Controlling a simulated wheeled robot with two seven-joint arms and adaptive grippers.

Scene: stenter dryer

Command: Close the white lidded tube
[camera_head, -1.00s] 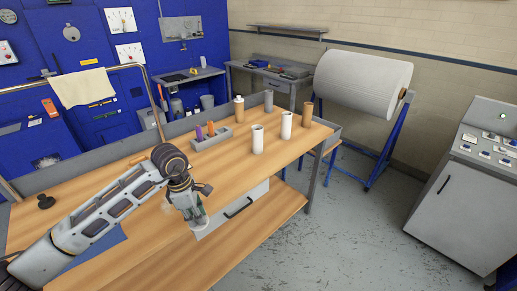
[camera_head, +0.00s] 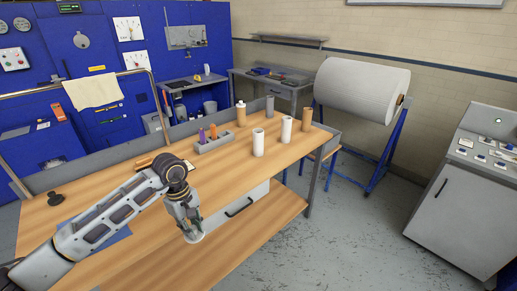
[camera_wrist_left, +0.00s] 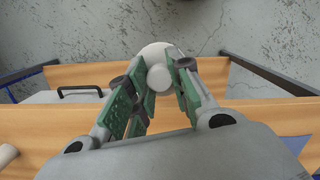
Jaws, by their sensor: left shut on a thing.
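My left gripper (camera_head: 190,226) is near the table's front edge, pointing down. In the left wrist view its green-padded fingers (camera_wrist_left: 158,92) are shut on the knob of a round white lid (camera_wrist_left: 158,51). The lid also shows under the fingertips in the head view (camera_head: 194,237). Two white tubes stand upright on the table, a nearer one (camera_head: 258,143) and one farther right (camera_head: 286,129). Both tops look open; I cannot tell which one the lid belongs to. The lid is well apart from both. My right gripper is not in view.
A grey tube (camera_head: 270,107), a tan tube (camera_head: 307,119) and a tan bottle (camera_head: 241,115) stand by the white tubes. A grey holder (camera_head: 216,145) with purple and orange items is left of them. The wooden tabletop (camera_head: 225,176) is clear between gripper and tubes.

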